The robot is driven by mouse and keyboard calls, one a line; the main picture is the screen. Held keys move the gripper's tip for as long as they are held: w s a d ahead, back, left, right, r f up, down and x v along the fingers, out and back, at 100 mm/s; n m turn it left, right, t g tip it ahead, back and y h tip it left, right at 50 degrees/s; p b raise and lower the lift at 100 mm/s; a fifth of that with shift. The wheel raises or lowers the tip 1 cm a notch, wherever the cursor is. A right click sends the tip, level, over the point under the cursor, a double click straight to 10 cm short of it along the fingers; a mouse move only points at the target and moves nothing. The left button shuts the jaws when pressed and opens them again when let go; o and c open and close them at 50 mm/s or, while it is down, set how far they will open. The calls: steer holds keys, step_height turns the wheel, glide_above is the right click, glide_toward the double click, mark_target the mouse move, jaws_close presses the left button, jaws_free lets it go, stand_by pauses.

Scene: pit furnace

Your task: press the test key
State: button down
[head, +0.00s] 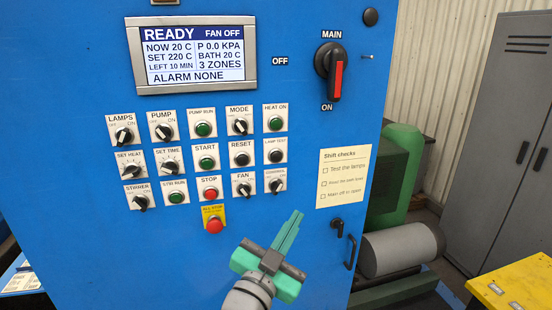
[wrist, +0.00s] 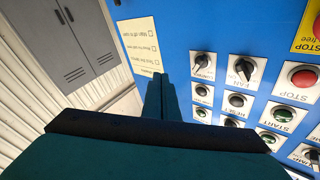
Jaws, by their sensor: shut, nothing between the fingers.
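The lamp test key (head: 275,156) is a dark round push button under a small "LAMP TEST" label, at the right end of the middle row on the blue panel. It also shows upside down in the wrist view (wrist: 202,91), to the right of my fingers. My gripper (head: 296,216) has green fingers closed together with nothing between them. In the head view it is below and slightly right of the key, apart from it. The fingertips show in the wrist view (wrist: 160,80) too, pointing towards the panel.
Close around the key are the green heat on button (head: 275,124), the reset button (head: 242,159) and a knob (head: 277,187) below. A red all-stop button (head: 214,225) is lower left. A paper checklist (head: 344,177) is to the right. The display (head: 193,53) reads READY, ALARM NONE.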

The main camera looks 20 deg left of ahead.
mark_target(276, 157)
step_height(276, 157, up, 10)
steer(key=s+m+h, duration=0.1)
steer(key=s+m, duration=0.1)
steer(key=m, duration=0.2)
steer(key=shift+a+g, duration=0.3)
steer(key=shift+a, duration=0.1)
steer(key=shift+w+a, duration=0.8)
steer(key=shift+w, duration=0.45)
steer(key=shift+w+a, duration=0.85)
steer(key=shift+w, duration=0.35)
steer(key=shift+w+a, duration=0.8)
steer(key=shift+w, duration=0.45)
steer(key=shift+w+a, duration=0.25)
steer(key=shift+w, duration=0.15)
steer(key=shift+w+a, duration=0.2)
steer(key=shift+w, duration=0.1)
steer(key=shift+s, duration=0.15)
steer(key=shift+s+d, duration=0.45)
steer(key=shift+s, duration=0.1)
steer(key=shift+s, duration=0.1)
